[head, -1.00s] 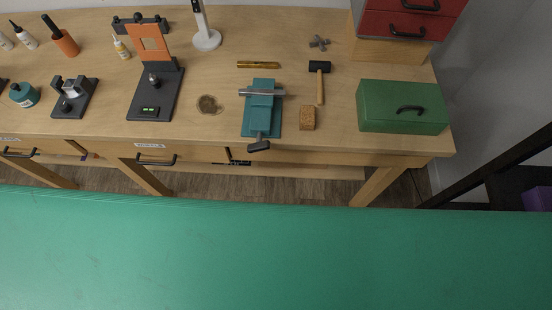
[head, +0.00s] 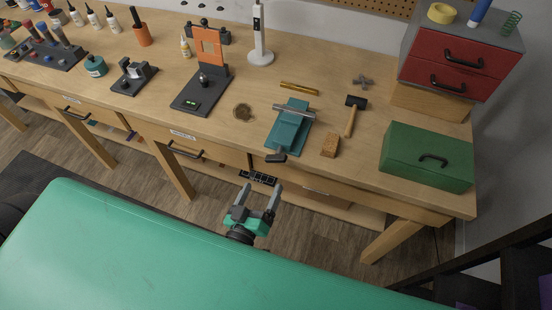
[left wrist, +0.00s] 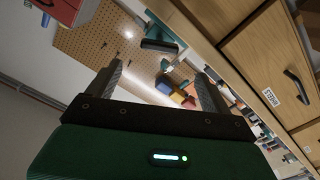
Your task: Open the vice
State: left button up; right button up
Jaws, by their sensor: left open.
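The vice (head: 288,132) is teal with grey metal jaws and sits near the front edge of the workbench in the head view. Its dark handle (head: 276,157) sticks out over the front edge. My left gripper (head: 258,191) is open and empty, in front of the bench and below the handle, apart from it. In the left wrist view, the gripper (left wrist: 160,85) shows its two fingers spread, with a dark bar, likely the vice handle (left wrist: 160,46), beyond them. The vice jaws' exact gap is too small to tell. My right gripper is not in view.
Right of the vice are a cork-coloured block (head: 330,145), a hammer (head: 352,117) and a green toolbox (head: 428,156). A brass rod (head: 299,88) lies behind. A black stand with an orange panel (head: 208,75) is to the left. Drawer handles (head: 185,150) protrude from the bench front.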

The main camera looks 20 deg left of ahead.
aim_at(274, 162)
pick_arm(q)
jog(key=w+p, duration=0.1)
jog(key=w, duration=0.3)
jog(key=w+p, duration=0.1)
jog(key=w, duration=0.4)
jog(key=shift+w+d, duration=0.2)
jog(key=shift+w, duration=0.05)
jog(key=shift+w+p, duration=0.4)
jog(key=shift+w, duration=0.35)
jog(key=c, duration=1)
